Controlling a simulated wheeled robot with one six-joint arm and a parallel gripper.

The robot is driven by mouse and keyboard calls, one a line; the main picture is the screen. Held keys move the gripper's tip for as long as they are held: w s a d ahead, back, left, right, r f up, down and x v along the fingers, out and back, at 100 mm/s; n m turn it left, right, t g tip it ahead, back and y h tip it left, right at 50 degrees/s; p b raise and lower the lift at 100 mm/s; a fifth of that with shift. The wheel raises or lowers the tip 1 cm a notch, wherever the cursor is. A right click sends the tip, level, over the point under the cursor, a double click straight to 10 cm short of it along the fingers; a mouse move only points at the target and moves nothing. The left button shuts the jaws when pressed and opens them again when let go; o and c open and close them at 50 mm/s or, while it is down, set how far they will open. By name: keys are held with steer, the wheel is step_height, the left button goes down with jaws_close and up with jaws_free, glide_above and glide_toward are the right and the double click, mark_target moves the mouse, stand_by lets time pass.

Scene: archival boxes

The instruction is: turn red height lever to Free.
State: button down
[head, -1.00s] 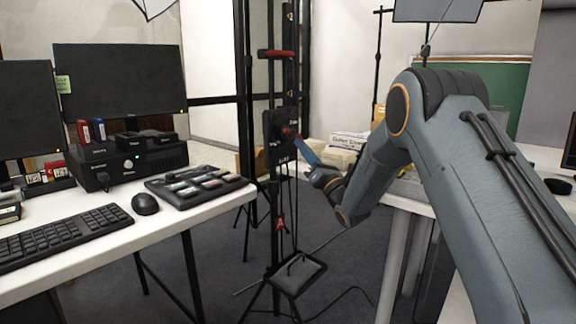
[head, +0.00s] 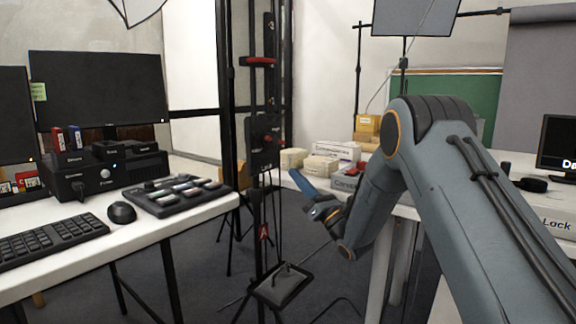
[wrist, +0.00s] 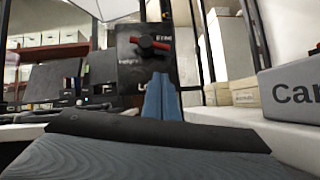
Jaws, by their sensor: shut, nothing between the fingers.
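The red height lever (head: 268,138) sits on a black panel (head: 263,152) fixed to a dark upright column. In the wrist view the red lever (wrist: 153,43) lies roughly crosswise, slightly tilted, on a dark hub. White lettering shows on the panel (wrist: 133,75) to the left and below; the lower label is partly hidden by my fingers and I cannot read it fully. My gripper (head: 296,175) has blue fingers and is shut and empty. It is right of and below the panel in the head view, apart from the lever. In the wrist view the fingers (wrist: 161,85) point up toward it.
A desk (head: 200,219) with monitors, keyboard and mouse stands left. A table with boxes (head: 340,150) stands right, behind my arm. A second red handle (head: 258,61) is higher on the column. A black tray-like plate (head: 281,285) and stand legs are low down.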

steer(key=shift+p+v, duration=0.3)
steer(key=shift+v, duration=1.95)
steer(key=shift+a, duration=0.1)
